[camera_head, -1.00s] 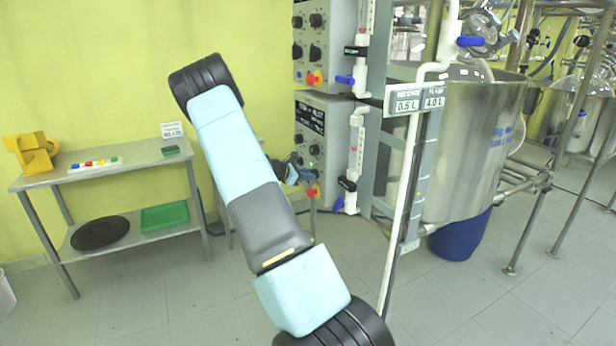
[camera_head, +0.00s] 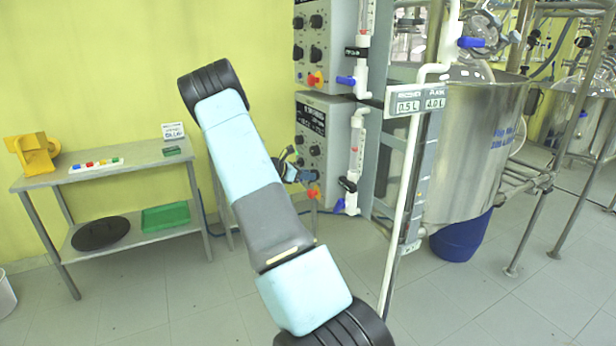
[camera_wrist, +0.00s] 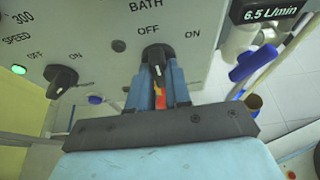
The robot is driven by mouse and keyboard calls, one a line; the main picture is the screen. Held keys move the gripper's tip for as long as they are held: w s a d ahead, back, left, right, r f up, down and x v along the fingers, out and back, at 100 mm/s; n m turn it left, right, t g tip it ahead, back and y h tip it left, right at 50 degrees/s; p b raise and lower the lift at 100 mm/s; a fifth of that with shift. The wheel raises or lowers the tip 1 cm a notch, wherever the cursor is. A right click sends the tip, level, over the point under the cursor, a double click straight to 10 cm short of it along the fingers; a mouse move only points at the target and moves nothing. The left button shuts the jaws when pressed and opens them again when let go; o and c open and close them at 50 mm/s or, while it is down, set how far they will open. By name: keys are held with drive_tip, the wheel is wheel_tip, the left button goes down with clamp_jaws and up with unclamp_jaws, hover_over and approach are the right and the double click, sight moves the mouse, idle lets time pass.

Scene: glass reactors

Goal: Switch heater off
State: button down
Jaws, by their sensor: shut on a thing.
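The heater's black knob (camera_wrist: 157,56) is under the BATH label on a grey control panel (camera_wrist: 95,25) in the wrist view, between the printed words OFF and ON. My gripper (camera_wrist: 159,80) has its two blue fingers on either side of the knob, shut on it. The fingers hide part of the knob, and I cannot tell its exact setting. In the head view the lower control box (camera_head: 311,120) is right of my arm, and my gripper (camera_head: 298,174) is at its lower left, partly hidden.
A second black knob (camera_wrist: 62,78) is left of the held one, near a lit green lamp (camera_wrist: 18,69). Blue-handled valves (camera_head: 346,80) and white pipes stand close right of the boxes. A steel table (camera_head: 120,160) is at the left. Floor is open in front.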

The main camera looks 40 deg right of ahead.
drive_tip(key=shift+a+f, duration=0.15)
drive_tip(key=shift+f, duration=0.1)
drive_tip(key=c, duration=1.1)
unclamp_jaws()
drive_tip(key=shift+r, duration=0.2)
drive_tip(key=shift+o, duration=0.2)
drive_tip(key=v, duration=1.3)
drive_tip(key=shift+a, duration=0.3)
drive_tip(key=shift+w, duration=0.1)
